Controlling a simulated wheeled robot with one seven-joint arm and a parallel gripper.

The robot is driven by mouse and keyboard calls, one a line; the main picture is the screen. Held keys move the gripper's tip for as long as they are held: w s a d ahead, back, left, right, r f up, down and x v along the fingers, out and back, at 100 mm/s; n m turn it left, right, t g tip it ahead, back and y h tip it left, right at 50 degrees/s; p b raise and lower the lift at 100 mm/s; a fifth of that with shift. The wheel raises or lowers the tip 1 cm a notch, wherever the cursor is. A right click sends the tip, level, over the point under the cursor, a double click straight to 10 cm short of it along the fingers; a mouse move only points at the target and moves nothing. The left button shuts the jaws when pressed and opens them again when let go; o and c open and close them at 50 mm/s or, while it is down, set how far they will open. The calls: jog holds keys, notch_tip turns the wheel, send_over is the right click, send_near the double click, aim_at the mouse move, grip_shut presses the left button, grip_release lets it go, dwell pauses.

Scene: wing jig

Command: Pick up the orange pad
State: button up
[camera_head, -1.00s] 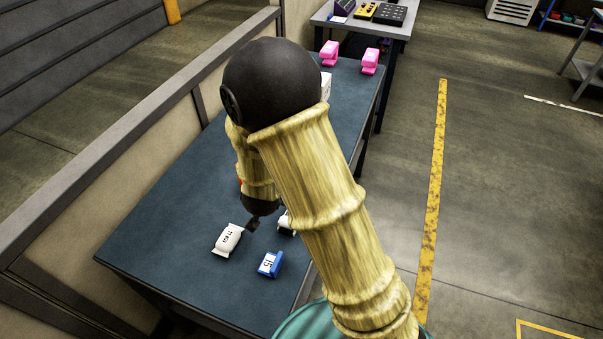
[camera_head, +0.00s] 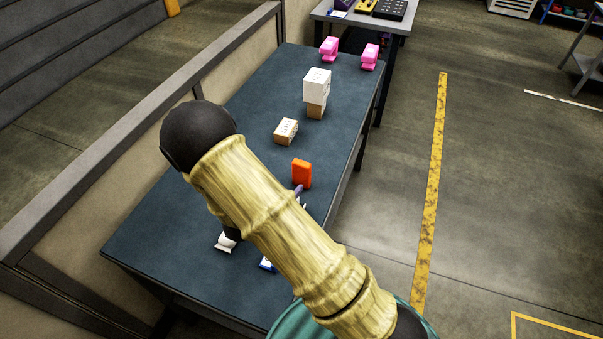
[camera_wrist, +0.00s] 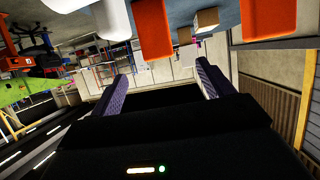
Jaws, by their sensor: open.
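The orange pad (camera_head: 301,172) is a block on the dark blue table, right of my arm in the head view. My gripper (camera_head: 299,191) shows there only as a small purple fingertip close to the pad's near side; my arm hides the rest. In the wrist view my gripper (camera_wrist: 162,72) has its two purple fingers wide apart with nothing between them. Two orange shapes show above the fingers there, one in the middle (camera_wrist: 152,30) and one at the right (camera_wrist: 268,18). I cannot tell which is the pad.
A tan-and-white box (camera_head: 286,131) and a white block on a tan box (camera_head: 316,92) stand farther back. Pink items (camera_head: 329,48) are at the far end. A white packet (camera_head: 226,243) and a blue item (camera_head: 267,264) are partly hidden at the near end.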

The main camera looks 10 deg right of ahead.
aim_at(299, 169)
jog(key=p+x, duration=0.2)
jog(key=x, duration=0.7)
jog(key=shift+w+d+f+p, duration=0.2)
jog(key=shift+f+p, duration=0.05)
jog(key=shift+p, duration=0.1)
jog(key=shift+w+d+p, duration=0.3)
jog(key=shift+d+p, duration=0.1)
jog(key=shift+p, duration=0.1)
jog(key=p+x, duration=0.2)
jog(key=x, duration=0.2)
jog(key=shift+d+f, duration=0.15)
jog(key=shift+f, duration=0.15)
jog(key=shift+c, duration=0.2)
jog(key=c, duration=1.1)
